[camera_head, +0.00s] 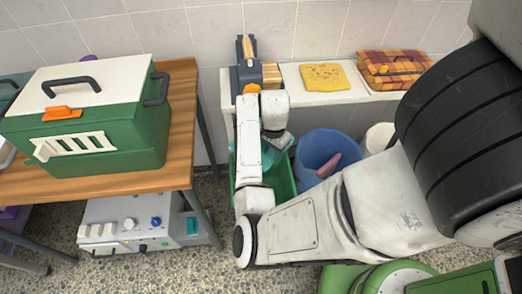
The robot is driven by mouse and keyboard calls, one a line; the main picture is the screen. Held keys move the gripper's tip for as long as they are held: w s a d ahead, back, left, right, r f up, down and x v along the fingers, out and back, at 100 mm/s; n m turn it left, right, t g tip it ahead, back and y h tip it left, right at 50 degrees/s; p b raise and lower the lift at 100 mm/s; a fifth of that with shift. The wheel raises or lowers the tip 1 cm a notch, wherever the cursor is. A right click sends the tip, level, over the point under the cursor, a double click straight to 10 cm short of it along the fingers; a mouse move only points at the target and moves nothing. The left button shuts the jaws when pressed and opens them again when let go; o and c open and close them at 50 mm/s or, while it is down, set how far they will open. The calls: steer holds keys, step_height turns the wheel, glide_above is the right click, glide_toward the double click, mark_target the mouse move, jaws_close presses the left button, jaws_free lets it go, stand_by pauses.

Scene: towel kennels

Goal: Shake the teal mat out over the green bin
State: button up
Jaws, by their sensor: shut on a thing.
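My gripper (278,141) points down over the green bin (285,180) and is shut on the teal mat (272,154). Only parts of the mat show beside my forearm. They are at the level of the bin's opening, and I cannot tell whether the mat touches the rim. My arm hides much of the mat and the left part of the bin. The fingertips are small and partly hidden.
A blue bin (315,148) with a pink cloth (328,166) stands right of the green bin, then a white bucket (378,138). A white ledge behind holds a yellow cloth (325,76) and a plaid bundle (393,68). A green carrier (125,145) sits on a wooden table (180,120) at left.

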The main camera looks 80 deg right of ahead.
step_height(320, 180, down, 7)
steer(key=b, duration=0.4)
step_height(320, 180, up, 8)
steer(key=p, duration=0.7)
steer(key=shift+f+p, duration=0.15)
steer(key=shift+p, duration=0.25)
step_height(320, 180, down, 7)
steer(key=b, duration=0.4)
steer(key=shift+f, duration=0.15)
step_height(320, 180, up, 6)
steer(key=shift+r, duration=0.2)
steer(key=shift+a+f, duration=0.1)
steer(key=shift+f, duration=3.05)
